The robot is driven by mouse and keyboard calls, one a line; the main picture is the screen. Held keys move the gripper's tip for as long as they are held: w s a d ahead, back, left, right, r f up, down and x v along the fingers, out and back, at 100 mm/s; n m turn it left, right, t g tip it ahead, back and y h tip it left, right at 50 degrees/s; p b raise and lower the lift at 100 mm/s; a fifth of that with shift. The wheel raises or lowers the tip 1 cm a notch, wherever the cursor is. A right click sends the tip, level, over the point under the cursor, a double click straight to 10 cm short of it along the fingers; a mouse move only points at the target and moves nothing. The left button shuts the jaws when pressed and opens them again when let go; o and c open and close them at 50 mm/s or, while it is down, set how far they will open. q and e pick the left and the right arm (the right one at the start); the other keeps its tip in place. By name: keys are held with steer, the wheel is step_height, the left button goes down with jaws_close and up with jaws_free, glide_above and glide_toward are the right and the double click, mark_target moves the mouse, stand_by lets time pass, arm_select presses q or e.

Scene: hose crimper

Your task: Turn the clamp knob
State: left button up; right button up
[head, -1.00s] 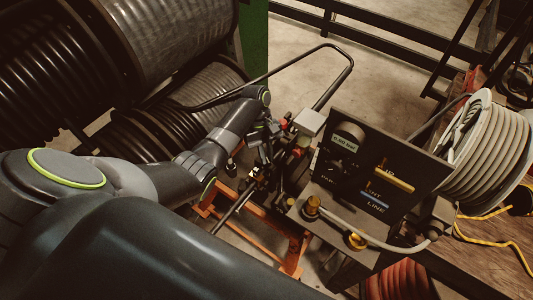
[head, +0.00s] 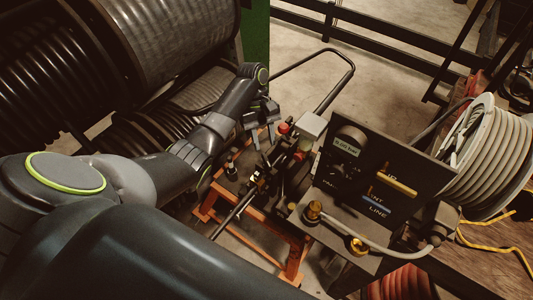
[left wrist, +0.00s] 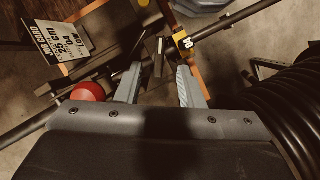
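I cannot tell for sure which part is the clamp knob. A red round knob (head: 284,128) sits on the machine on the orange frame (head: 292,262); a red round part (left wrist: 88,92) also shows left of the fingers in the left wrist view. A small black knob (head: 231,169) stands on the frame's left side. My left gripper (head: 264,144) is above the machine, close to the left of the red knob. Its fingers are apart with nothing clearly held between them (left wrist: 157,72). Dark machine parts lie beyond the fingertips. My right gripper is not in view.
A dark panel (head: 425,190) with labels and a small display stands right of the gripper, with a brass fitting (head: 313,211) before it. A hose reel (head: 490,155) is at right. Large black hose drums (head: 185,40) fill the upper left. A job card (left wrist: 68,40) shows in the wrist view.

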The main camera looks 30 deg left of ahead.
arm_select(q)
steer(key=p+v, duration=0.6)
steer(key=v, duration=0.4)
